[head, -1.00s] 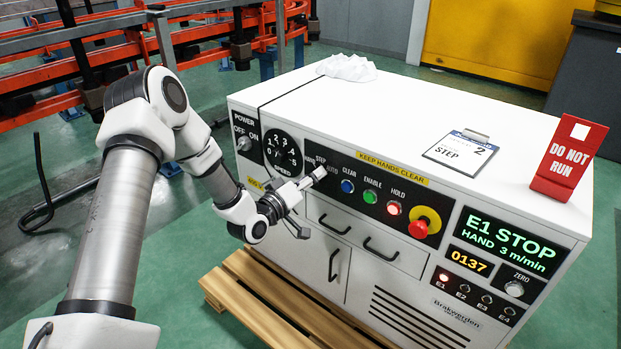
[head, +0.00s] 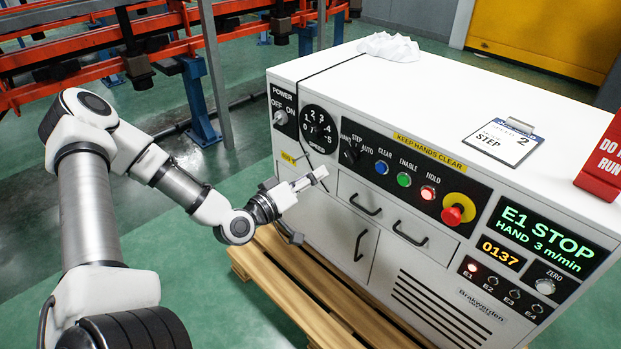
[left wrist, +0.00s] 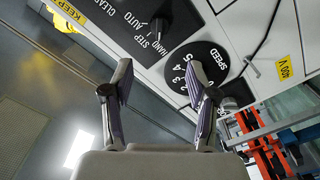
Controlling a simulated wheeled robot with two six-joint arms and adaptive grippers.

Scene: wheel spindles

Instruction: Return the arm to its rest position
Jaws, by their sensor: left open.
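My left arm reaches in from the left in the head view, bent at the elbow. Its gripper (head: 309,206) is open and empty, in front of the white control cabinet (head: 420,95), left of and below the HAND/STEP/AUTO selector knob (head: 352,154). In the left wrist view the two dark fingers of the gripper (left wrist: 158,77) stand apart with nothing between them. The selector (left wrist: 158,27) and the speed dial (left wrist: 196,68) lie beyond the fingertips. My right gripper is not in view.
The cabinet stands on a wooden pallet (head: 300,290). Its panel carries a red emergency stop (head: 453,214) and coloured buttons. A clipboard (head: 502,140) and a red DO NOT RUN sign (head: 603,165) are on top. Orange racks (head: 100,50) stand behind; green floor left of the cabinet is clear.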

